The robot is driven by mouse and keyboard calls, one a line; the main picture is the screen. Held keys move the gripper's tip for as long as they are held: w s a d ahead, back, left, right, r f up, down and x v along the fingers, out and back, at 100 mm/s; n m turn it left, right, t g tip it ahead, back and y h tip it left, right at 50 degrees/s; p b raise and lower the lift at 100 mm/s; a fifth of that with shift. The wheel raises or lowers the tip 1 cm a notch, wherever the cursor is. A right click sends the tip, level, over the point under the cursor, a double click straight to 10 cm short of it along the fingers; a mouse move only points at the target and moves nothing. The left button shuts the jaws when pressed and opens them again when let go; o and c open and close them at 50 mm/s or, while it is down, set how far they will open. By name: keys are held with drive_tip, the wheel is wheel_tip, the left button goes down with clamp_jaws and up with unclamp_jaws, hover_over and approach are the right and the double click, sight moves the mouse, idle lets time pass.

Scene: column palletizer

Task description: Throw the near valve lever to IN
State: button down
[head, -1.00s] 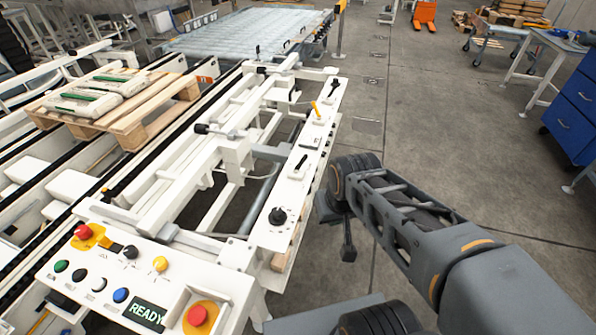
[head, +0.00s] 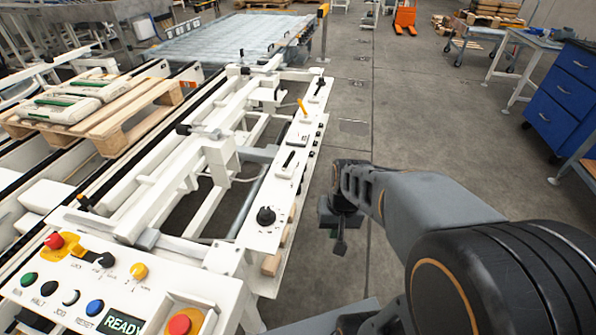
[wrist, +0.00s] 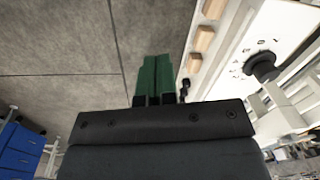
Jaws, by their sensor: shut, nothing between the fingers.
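A long white panel (head: 271,197) runs along the machine's right side and carries several controls. A yellow-handled lever (head: 302,107) stands tilted in its far half, with a black-handled lever (head: 319,86) beyond it. A black slot-like control (head: 289,159) lies nearer, and a round black knob (head: 265,216) is at the near end. I cannot tell which is the near valve lever, and no IN marking is readable. My gripper (head: 339,247) points down over the floor, right of the panel and apart from it. In the wrist view its green fingers (wrist: 154,78) are together and empty; the knob (wrist: 262,67) is to their right.
A control box with buttons and a READY display (head: 124,322) is at the near left. A wooden pallet (head: 128,118) with bags lies on the conveyor. Blue drawers (head: 563,92) stand at the far right. The floor (head: 430,130) between is open.

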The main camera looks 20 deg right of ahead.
sight(289, 161)
drive_tip(key=w+f+m+t+y+b, duration=0.1)
drive_tip(key=w+f+m+y+b, duration=0.4)
drive_tip(key=f, duration=0.3)
drive_tip(key=w+f+m+t+y+b, duration=0.1)
drive_tip(key=w+f+m+y+b, duration=0.1)
drive_tip(key=w+f+y+b, duration=0.4)
drive_tip(key=w+d+r+t+y+p, duration=0.1)
drive_tip(key=w+d+r+t+y, duration=0.4)
drive_tip(key=w+d+t, duration=0.4)
drive_tip(key=t, duration=0.4)
drive_tip(key=shift+r+n, duration=0.3)
drive_tip(key=shift+r, duration=0.1)
drive_tip(key=shift+w, duration=0.15)
drive_tip(key=b+x, duration=0.1)
drive_tip(key=x, duration=1.3)
drive_tip(key=shift+d+b, duration=0.1)
drive_tip(key=shift+b, duration=0.25)
drive_tip(key=shift+d+r, duration=0.15)
